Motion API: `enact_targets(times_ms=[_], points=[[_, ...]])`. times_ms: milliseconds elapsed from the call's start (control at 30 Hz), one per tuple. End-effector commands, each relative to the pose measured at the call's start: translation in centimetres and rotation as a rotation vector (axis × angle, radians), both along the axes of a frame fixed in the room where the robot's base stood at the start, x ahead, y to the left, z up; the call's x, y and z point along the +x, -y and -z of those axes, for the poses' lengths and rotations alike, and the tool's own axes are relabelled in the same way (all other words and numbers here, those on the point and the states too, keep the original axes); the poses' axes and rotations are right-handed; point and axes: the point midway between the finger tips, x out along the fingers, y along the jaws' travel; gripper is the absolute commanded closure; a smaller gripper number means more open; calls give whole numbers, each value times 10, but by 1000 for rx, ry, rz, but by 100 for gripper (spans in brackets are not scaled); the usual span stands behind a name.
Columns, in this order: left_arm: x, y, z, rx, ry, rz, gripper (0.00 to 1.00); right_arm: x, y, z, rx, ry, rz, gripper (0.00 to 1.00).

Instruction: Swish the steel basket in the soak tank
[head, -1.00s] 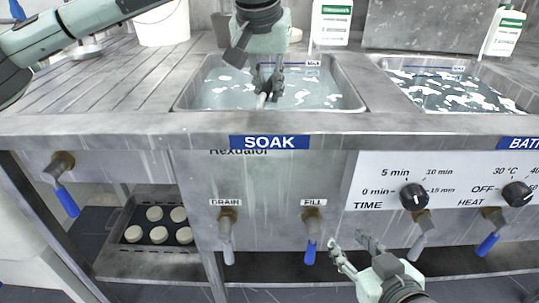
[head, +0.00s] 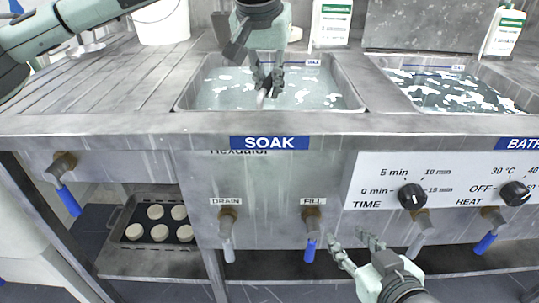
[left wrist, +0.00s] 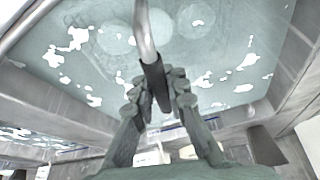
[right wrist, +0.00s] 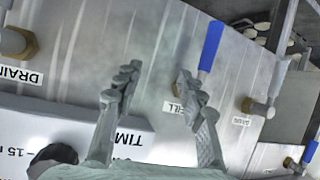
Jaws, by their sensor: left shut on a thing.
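The soak tank (head: 345,98), labelled SOAK on its front, holds cloudy water with white foam. My left gripper (head: 268,88) is over the tank, close to the water. In the left wrist view it (left wrist: 160,88) is shut on the dark grip of the steel basket's handle (left wrist: 145,35), whose bent metal rod runs down into the water. Pale round shapes (left wrist: 115,40) show faintly under the surface; the basket body is blurred by the water. My right gripper (head: 356,250) is open and empty in front of the tank's front panel.
A second tank (head: 455,95) with foamy water is at the right. Valves with blue levers (head: 311,250) and a timer knob (head: 412,196) stick out near my right gripper. A white bucket (head: 162,25) and bottles (head: 331,22) stand behind. The ribbed drainboard (head: 110,85) is clear.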

Motion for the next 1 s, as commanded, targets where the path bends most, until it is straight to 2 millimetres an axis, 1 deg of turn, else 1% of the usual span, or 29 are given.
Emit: enact_targets(times_ms=[33,133,467,833,1000], points=[[1,0,3,-3,5,-1,100,0,0,4,0,0,0,60],[1,0,5,-3,5,-1,100,0,0,5,0,0,0,60],[1,0,4,-3,5,-1,100,0,0,3,0,0,0,60],[0,0,-16,-2,4,-1,100,0,0,-12,0,0,0,60],[0,0,-16,-2,4,0,100,0,0,-11,0,0,0,60]])
